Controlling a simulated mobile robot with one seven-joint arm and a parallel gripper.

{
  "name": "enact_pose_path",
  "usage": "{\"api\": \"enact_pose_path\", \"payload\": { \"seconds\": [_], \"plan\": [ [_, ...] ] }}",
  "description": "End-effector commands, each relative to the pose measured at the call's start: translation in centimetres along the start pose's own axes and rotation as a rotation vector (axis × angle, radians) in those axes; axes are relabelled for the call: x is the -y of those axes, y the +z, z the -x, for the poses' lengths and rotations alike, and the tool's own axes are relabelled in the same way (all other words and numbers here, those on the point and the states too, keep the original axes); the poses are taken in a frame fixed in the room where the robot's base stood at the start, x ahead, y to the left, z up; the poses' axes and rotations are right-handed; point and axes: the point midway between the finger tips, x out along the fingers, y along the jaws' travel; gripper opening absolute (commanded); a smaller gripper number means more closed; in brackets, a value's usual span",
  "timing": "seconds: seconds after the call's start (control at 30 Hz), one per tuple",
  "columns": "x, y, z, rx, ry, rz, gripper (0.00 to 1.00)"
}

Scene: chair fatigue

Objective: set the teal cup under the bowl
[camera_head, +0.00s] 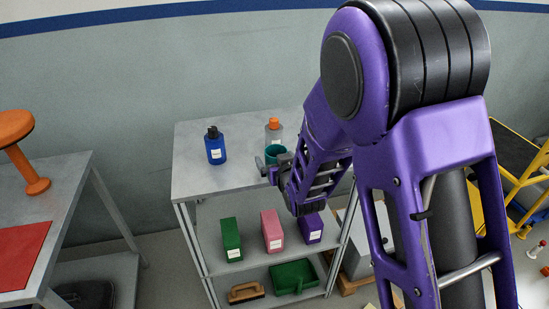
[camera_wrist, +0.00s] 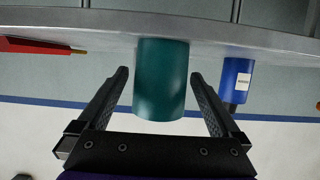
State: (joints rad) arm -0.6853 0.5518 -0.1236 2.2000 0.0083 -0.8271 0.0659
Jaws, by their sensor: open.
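The teal cup (camera_head: 275,153) stands on the top of the grey metal shelf unit (camera_head: 190,180), near its front edge. In the wrist view the cup (camera_wrist: 161,85) appears between the two fingers of my gripper (camera_wrist: 158,75). My gripper (camera_head: 268,167) is open, with a gap showing on each side of the cup. I cannot make out a bowl for certain. An orange piece (camera_head: 14,128) with a round head on a slanted stem and round foot stands on the left table; I cannot tell if its head is the bowl.
A blue bottle (camera_head: 215,149) and an orange-capped bottle (camera_head: 274,130) stand near the cup. A red flat thing (camera_wrist: 35,45) shows in the wrist view. The left table (camera_head: 72,180) holds a red mat (camera_head: 20,255). My arm hides the shelf's right side.

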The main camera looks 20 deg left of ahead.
Motion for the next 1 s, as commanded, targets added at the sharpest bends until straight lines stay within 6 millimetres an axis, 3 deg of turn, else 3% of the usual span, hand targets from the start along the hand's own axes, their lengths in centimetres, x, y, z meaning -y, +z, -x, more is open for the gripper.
{"api": "enact_pose_path", "payload": {
  "seconds": [0.3, 0.8, 0.83, 1.0],
  "plan": [
    [0.04, 0.12, 0.04, 0.001, 0.000, 0.000, 1.00],
    [0.04, 0.09, 0.04, 0.000, 0.000, 0.001, 0.10],
    [0.04, 0.09, 0.04, 0.000, 0.000, 0.001, 0.06],
    [0.03, -0.03, 0.07, 0.000, 0.000, 0.000, 0.06]
  ]
}}
